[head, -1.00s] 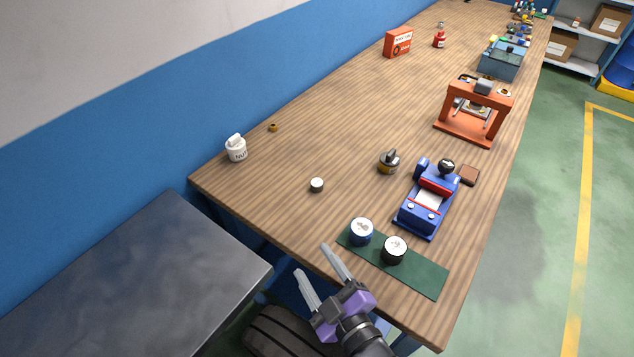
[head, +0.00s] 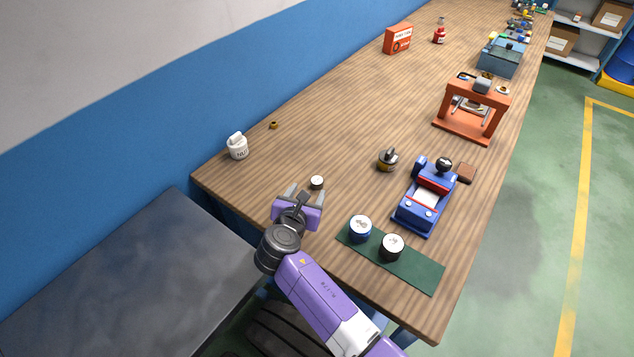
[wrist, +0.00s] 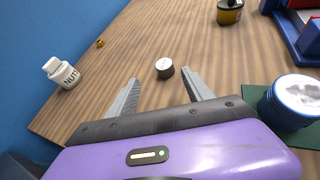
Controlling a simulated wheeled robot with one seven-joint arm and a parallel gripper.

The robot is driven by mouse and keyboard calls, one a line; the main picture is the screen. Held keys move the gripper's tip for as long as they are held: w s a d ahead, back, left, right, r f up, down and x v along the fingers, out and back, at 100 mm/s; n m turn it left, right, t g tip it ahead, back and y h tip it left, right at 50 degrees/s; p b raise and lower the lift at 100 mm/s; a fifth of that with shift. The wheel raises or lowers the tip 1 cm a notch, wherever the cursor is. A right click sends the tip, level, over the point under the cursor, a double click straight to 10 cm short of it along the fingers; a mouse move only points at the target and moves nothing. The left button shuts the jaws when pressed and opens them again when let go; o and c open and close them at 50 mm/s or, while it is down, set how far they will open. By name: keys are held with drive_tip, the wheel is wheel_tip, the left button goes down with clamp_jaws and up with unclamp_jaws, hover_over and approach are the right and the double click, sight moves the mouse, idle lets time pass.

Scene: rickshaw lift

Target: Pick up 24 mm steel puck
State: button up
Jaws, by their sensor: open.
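The steel puck (head: 317,182) is a small short cylinder with a pale top and dark side, standing on the wooden bench near its left front edge. It also shows in the wrist view (wrist: 164,68), just beyond and between my fingertips. My gripper (head: 306,189) is open and empty, low over the bench edge, with its fingers pointing at the puck. In the wrist view both fingers (wrist: 163,77) are spread wide. The puck looks apart from both fingers.
A white bottle (head: 238,147) and a small brass part (head: 273,125) stand to the left. Two larger labelled cylinders, one blue (head: 360,230) and one black (head: 392,247), stand on a green mat (head: 420,275). A dark-and-brass object (head: 388,159) and a blue fixture (head: 425,200) are to the right.

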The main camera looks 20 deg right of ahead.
sight(316, 183)
drive_tip(key=shift+s+d, duration=0.1)
drive_tip(key=shift+d, duration=0.05)
drive_tip(key=shift+w+d+f+n+b, duration=0.15)
drive_tip(key=shift+w+f+n+b, duration=0.2)
drive_tip(key=shift+b, duration=0.2)
drive_tip(key=b+x, duration=0.5)
drive_tip(key=shift+s+d, duration=0.2)
drive_tip(key=shift+b+x, duration=0.75)
drive_tip(key=shift+b, duration=0.1)
drive_tip(key=shift+w+d+r, duration=0.1)
drive_tip(key=shift+w+d, duration=0.05)
drive_tip(key=shift+w, duration=0.1)
clamp_jaws()
